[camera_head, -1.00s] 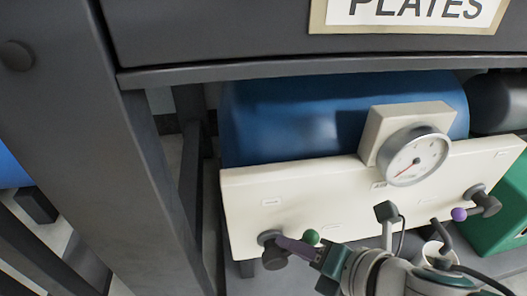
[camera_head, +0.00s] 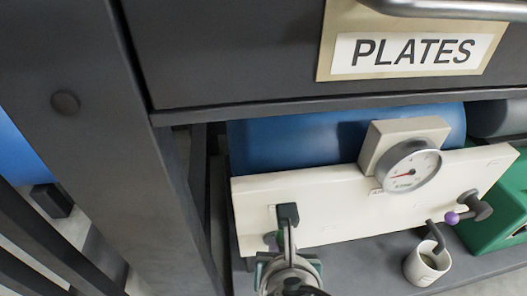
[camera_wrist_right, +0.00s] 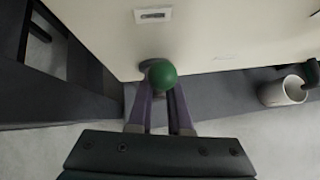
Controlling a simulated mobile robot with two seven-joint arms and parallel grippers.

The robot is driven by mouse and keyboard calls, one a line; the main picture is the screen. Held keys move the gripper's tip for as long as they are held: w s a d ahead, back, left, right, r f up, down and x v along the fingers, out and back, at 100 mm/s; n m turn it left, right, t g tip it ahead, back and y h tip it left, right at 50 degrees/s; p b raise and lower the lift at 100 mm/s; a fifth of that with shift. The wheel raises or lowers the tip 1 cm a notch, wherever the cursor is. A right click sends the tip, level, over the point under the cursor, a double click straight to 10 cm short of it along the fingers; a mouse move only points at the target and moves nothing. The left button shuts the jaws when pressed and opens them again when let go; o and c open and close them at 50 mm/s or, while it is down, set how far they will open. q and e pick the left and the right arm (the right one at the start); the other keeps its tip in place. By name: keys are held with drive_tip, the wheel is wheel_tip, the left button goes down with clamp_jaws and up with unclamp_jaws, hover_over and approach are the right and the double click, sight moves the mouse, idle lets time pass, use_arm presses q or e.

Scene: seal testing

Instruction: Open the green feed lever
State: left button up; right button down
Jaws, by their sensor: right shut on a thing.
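The green feed lever shows its round green knob (camera_wrist_right: 162,73) in the right wrist view, in front of the cream panel's lower edge. Its shaft is hidden behind the knob and fingers. My right gripper (camera_wrist_right: 160,108) has its two purple fingers on either side of the lever, just below the knob, and is shut on it. In the head view my right gripper (camera_head: 274,240) is at the panel's lower left, and its wrist covers most of the lever. The cream panel (camera_head: 330,205) carries a round gauge (camera_head: 412,165) with its red needle pointing left. My left gripper is not in view.
A second lever with a purple knob (camera_head: 452,218) is on the panel's right, above a white cup (camera_head: 427,263). A blue tank (camera_head: 290,145) lies behind the panel. A green box (camera_head: 495,228) stands at right.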

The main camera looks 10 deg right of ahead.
drive_tip(key=shift+a, duration=0.15)
idle(0.4)
drive_tip(key=c, duration=0.8)
unclamp_jaws()
drive_tip(key=shift+c, duration=0.2)
drive_tip(key=shift+s+r+p, duration=0.15)
drive_tip(key=shift+r+p, duration=0.1)
drive_tip(key=shift+p, duration=0.05)
drive_tip(key=p+v, duration=0.7)
drive_tip(key=v, duration=0.2)
drive_tip(key=shift+s+a+p, duration=0.2)
drive_tip(key=shift+a+p, duration=0.05)
drive_tip(key=shift+p, duration=0.15)
